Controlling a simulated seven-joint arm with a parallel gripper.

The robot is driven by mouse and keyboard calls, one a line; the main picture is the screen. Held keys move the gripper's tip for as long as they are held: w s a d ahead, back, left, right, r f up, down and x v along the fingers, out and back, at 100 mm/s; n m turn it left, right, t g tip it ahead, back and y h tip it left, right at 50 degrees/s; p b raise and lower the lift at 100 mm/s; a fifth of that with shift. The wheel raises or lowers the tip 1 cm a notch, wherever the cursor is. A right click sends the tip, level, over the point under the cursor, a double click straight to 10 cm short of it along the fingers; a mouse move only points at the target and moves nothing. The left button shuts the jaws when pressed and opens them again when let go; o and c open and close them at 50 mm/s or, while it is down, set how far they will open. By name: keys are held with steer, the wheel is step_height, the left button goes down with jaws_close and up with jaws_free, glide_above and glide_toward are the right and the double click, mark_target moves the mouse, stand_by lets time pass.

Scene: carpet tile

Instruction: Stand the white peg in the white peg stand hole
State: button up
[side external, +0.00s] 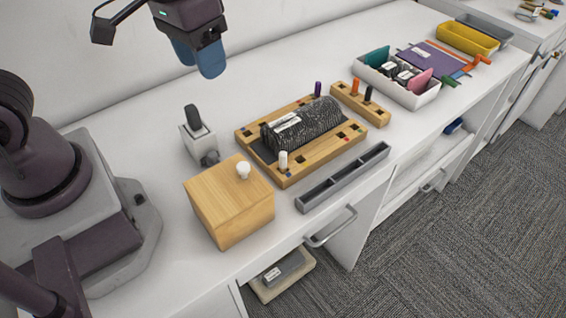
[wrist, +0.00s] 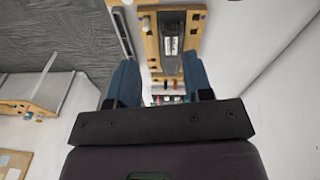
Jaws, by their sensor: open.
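The white peg (side external: 283,160) is short and stands upright at the near left corner of the wooden board (side external: 293,178). Its foot is too small to tell whether it sits in a hole. Small coloured marks and dark square holes lie along the board's edges. A purple peg (side external: 318,88) stands at the board's far edge. A smaller wooden rack (side external: 376,116) holds an orange peg (side external: 356,86) and a black peg (side external: 368,93). My gripper (side external: 198,62) has blue fingers, open and empty, high above the counter left of the board. Its fingers also show in the wrist view (wrist: 159,68).
A dark patterned roll (side external: 303,125) lies on the board. A wooden box (side external: 232,205) with a white knob, a white holder (side external: 198,142) with a dark-handled item and a grey tray (side external: 343,178) surround it. A white bin (side external: 412,97) stands farther right. The counter behind the board is clear.

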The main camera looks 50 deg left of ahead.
mark_target(283, 153)
steer(key=w+d+f+n+g, duration=0.1)
steer(key=w+d+f+n, duration=0.2)
steer(key=w+f+n, duration=0.45)
steer(key=w+d+f+n, duration=0.2)
steer(key=w+f+n, duration=0.15)
steer(key=n, duration=0.75)
steer(key=shift+y, duration=0.3)
steer(key=f, duration=1.3)
steer(key=shift+s+d+f, duration=0.1)
steer(key=shift+s+f, duration=0.05)
steer(key=shift+s, duration=0.15)
jaws_close()
